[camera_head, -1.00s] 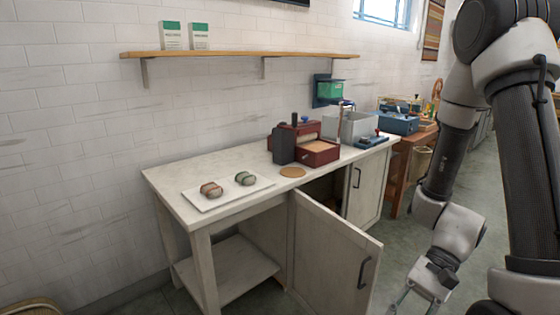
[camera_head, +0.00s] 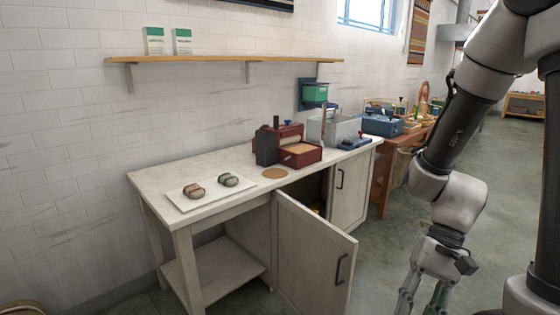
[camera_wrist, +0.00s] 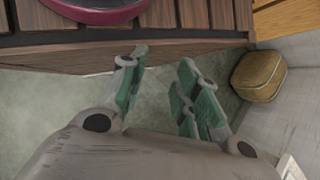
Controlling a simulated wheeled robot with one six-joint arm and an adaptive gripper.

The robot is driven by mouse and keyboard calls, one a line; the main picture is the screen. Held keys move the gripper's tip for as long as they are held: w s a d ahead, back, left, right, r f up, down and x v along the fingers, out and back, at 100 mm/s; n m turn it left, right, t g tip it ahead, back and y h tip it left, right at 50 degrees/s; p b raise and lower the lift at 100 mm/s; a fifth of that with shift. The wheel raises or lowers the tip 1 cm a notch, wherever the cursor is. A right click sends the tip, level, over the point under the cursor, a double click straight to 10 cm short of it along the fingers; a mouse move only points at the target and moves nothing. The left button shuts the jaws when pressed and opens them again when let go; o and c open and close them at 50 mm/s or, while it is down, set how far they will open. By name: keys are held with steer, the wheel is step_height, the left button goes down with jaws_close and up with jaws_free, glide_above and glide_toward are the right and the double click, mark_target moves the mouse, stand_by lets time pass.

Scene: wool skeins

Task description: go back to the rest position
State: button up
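My gripper (camera_head: 422,296) hangs at the lower right of the head view, pointing down, off to the right of the white workbench. In the wrist view its two green-padded fingers (camera_wrist: 160,88) stand apart with only floor seen between them, so it is open and empty. Two wool skeins, one brown (camera_head: 194,191) and one green (camera_head: 229,180), lie on a white tray (camera_head: 206,202) at the left of the white workbench (camera_head: 150,182).
The cabinet door (camera_head: 312,255) under the bench stands open toward the room. A red box (camera_head: 300,155) and a grey bin (camera_head: 338,130) stand on the bench. In the wrist view, a slatted wooden surface (camera_wrist: 190,15) and a yellowish pouf (camera_wrist: 259,76) are close to my gripper.

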steer(key=w+d+r+n+t+h, duration=0.1)
steer(key=d+r+t, duration=0.3)
steer(key=r, duration=0.5)
steer(key=w+d+r+n+t+h, duration=0.1)
steer(key=d+r+t, duration=0.4)
steer(key=r, duration=0.5)
steer(key=d+n+h, duration=0.1)
steer(key=d+h, duration=0.1)
steer(key=shift+w+n+t+h, duration=0.3)
steer(key=shift+w+n+h, duration=0.1)
steer(key=shift+a+r, duration=0.1)
